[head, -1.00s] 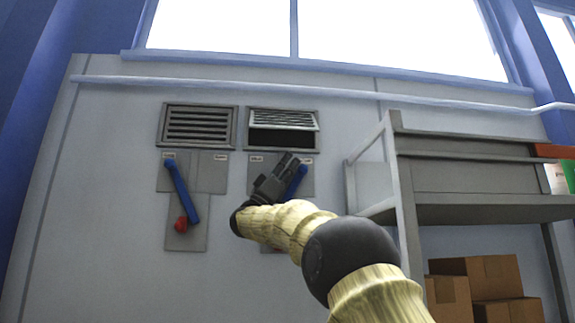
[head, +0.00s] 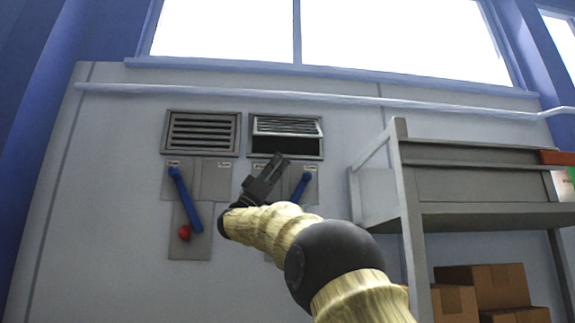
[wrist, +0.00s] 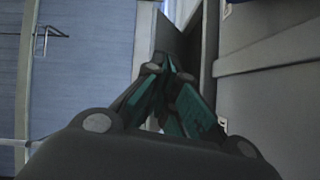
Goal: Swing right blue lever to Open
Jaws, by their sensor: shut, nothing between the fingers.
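The right blue lever (head: 302,186) is on a grey wall plate below the right vent. Its upper end leans right; its lower part is hidden behind my gripper and arm. My gripper (head: 276,165) is shut and empty, pointing up and right, just left of the lever in the head view. I cannot tell whether they touch. In the wrist view my shut fingers (wrist: 166,72) show; the lever cannot be made out there. Small labels sit at the plate's top corners, too small to read. The right vent (head: 287,137) has its flap tilted out above a dark gap.
A left blue lever (head: 186,197) with a red knob (head: 184,232) hangs under a slatted left vent (head: 201,133). A grey metal shelf (head: 470,210) stands at right, with cardboard boxes (head: 495,287) below. A white pipe (head: 340,98) runs above the vents.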

